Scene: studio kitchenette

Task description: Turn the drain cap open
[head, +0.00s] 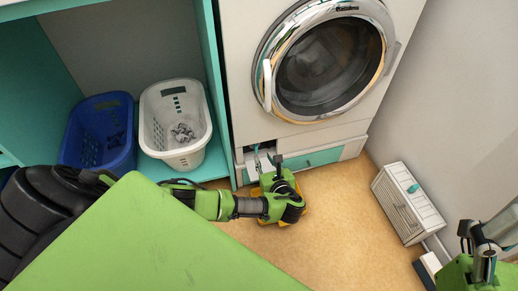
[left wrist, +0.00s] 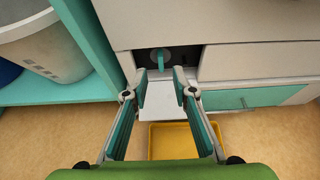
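The drain cap (left wrist: 161,60) is a teal knob with an upright grip, set in a dark opening low on the washing machine front; in the head view it is small and partly hidden. The opening's white flap (left wrist: 184,112) hangs down in front. My left gripper (left wrist: 159,78) is open and empty, its two teal-padded fingers pointing at the opening just short of the cap, one to each side in the left wrist view. It also shows in the head view (head: 267,163). My right gripper (head: 468,238) is at the lower right, far from the machine; its fingers are unclear.
The washing machine (head: 270,125) has a round door above. A yellow tray (left wrist: 172,141) lies on the floor under my left gripper. A white basket (head: 178,157) and a blue basket (head: 75,140) stand on the teal shelf at left. A pale slatted box (head: 396,207) stands at right.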

